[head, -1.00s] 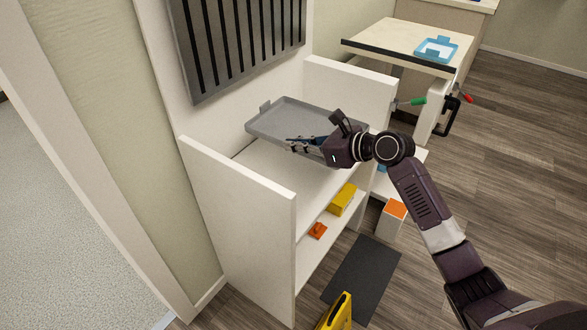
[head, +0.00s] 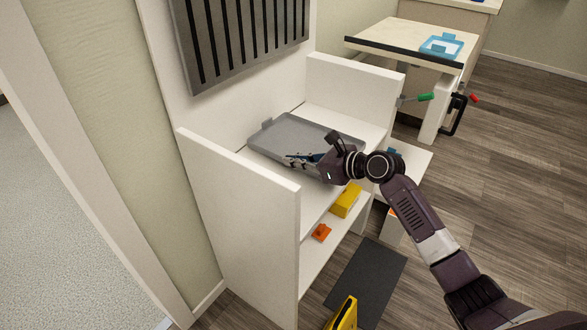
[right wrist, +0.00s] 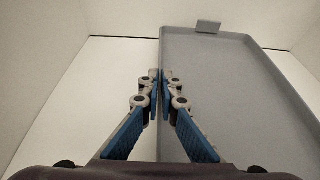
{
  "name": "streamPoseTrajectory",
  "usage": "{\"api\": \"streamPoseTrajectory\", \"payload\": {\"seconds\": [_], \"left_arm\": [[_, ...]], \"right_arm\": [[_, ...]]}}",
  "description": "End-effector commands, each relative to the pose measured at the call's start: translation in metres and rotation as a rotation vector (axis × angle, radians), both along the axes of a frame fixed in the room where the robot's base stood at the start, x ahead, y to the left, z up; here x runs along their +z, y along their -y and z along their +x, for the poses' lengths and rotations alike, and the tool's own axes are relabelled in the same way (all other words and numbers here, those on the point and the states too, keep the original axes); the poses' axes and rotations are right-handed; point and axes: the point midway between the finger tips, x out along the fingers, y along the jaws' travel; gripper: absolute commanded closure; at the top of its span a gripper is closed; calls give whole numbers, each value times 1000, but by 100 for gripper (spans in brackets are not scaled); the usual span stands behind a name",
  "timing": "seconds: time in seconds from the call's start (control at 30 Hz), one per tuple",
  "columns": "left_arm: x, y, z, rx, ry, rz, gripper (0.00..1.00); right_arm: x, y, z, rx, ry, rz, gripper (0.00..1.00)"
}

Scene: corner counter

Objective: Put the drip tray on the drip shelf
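The drip tray (head: 295,134) is a shallow grey tray with a raised rim and a small upright tab. It lies level at the top board of the white shelf unit (head: 345,122), between the two side panels. Whether it touches the board all over is hard to tell. My right gripper (head: 292,160) is shut on the tray's near rim. In the right wrist view its fingertips (right wrist: 161,78) pinch the left wall of the tray (right wrist: 225,90), with pale board beside it. My left gripper is not in view.
A slatted dark panel (head: 245,40) hangs on the wall above. A yellow box (head: 346,200) and an orange object (head: 321,232) sit on the lower shelf. A side table (head: 410,45) with a blue-framed tray (head: 441,46) stands beyond. A dark mat (head: 368,285) lies on the floor.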

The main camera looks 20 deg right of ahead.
Motion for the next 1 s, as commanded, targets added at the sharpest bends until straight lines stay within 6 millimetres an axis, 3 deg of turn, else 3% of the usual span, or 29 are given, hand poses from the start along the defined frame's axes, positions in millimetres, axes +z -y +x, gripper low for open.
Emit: {"api": "streamPoseTrajectory", "payload": {"seconds": [0.03, 0.1, 0.47, 0.63, 1.0], "left_arm": [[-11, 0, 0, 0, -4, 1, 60], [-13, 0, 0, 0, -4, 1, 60], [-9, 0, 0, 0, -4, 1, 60], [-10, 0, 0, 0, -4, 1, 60], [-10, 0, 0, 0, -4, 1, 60]], "right_arm": [[-13, 0, 0, -1, 0, 0, 100], [-20, 0, 0, -1, 1, 0, 100], [-21, 0, 0, -1, 2, 1, 100], [-22, 0, 0, 0, 0, 0, 79], [-18, 2, -2, -1, -1, -1, 78]]}}
